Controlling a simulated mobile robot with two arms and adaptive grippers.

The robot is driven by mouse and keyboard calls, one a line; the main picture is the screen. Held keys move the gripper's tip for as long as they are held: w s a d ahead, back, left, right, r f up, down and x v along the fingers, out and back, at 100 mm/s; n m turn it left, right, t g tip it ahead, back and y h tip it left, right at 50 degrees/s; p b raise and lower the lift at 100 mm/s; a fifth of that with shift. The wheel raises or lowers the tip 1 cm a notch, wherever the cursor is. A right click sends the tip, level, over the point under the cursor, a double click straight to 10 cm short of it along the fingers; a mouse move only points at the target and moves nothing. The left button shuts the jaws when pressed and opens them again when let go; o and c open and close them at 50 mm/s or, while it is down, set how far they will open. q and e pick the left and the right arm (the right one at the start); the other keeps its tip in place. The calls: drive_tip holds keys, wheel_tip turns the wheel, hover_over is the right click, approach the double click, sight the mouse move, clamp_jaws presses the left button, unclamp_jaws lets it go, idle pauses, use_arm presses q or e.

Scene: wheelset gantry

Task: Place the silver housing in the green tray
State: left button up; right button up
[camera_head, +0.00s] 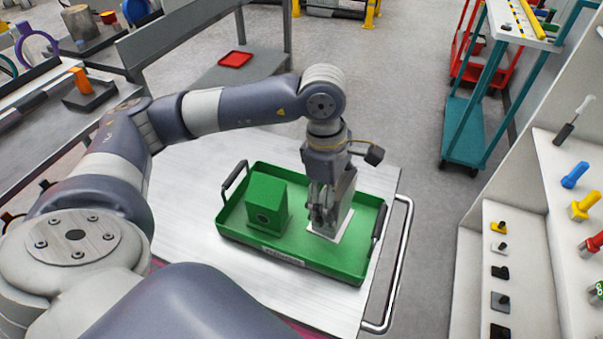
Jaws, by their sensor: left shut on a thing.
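The green tray (300,263) lies on a pale cart top, with dark handles at its two ends. My left gripper (325,215) reaches down into the right half of the tray and is shut on the silver housing (346,207). The gripper partly hides the housing, and its pale flat base shows low inside the tray. I cannot tell whether the base touches the tray floor. A green block-shaped housing (267,202) stands in the left half of the tray, beside my gripper. My right gripper is not in view.
The cart top (190,190) is bare left of the tray, and a metal rail (398,270) runs along its right side. A shelf unit (540,250) with coloured tools stands at right. A teal trolley (465,130) is behind. A small red tray (235,59) lies on a grey bench.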

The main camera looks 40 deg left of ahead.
sight(338, 185)
use_arm(q)
drive_tip(key=n, duration=0.2)
drive_tip(key=w+n, duration=0.1)
drive_tip(key=shift+w+a+r+n+t, duration=0.2)
drive_tip(key=shift+r+n+t, duration=0.1)
drive_tip(key=shift+r+n, duration=0.1)
drive_tip(key=n, duration=0.3)
drive_tip(key=shift+w+a+r+y+p, duration=0.2)
drive_tip(key=shift+w+y+p, duration=0.1)
drive_tip(key=shift+w+p, duration=0.1)
drive_tip(key=shift+w+r+n, duration=0.1)
drive_tip(key=shift+n, duration=0.7)
drive_tip(key=shift+w+a+n+t, duration=0.1)
drive_tip(key=shift+w+n+t, duration=0.15)
drive_tip(key=shift+n, duration=0.45)
drive_tip(key=shift+f, duration=0.25)
wheel_tip(338, 185, down, 5)
drive_tip(key=shift+f+p, duration=0.1)
drive_tip(key=shift+p, duration=0.9)
wheel_tip(338, 185, down, 3)
drive_tip(key=shift+s+f+p, duration=0.1)
drive_tip(key=shift+p, duration=0.35)
drive_tip(key=shift+f, duration=0.75)
drive_tip(key=o, duration=1.6)
drive_tip(key=shift+r, duration=0.1)
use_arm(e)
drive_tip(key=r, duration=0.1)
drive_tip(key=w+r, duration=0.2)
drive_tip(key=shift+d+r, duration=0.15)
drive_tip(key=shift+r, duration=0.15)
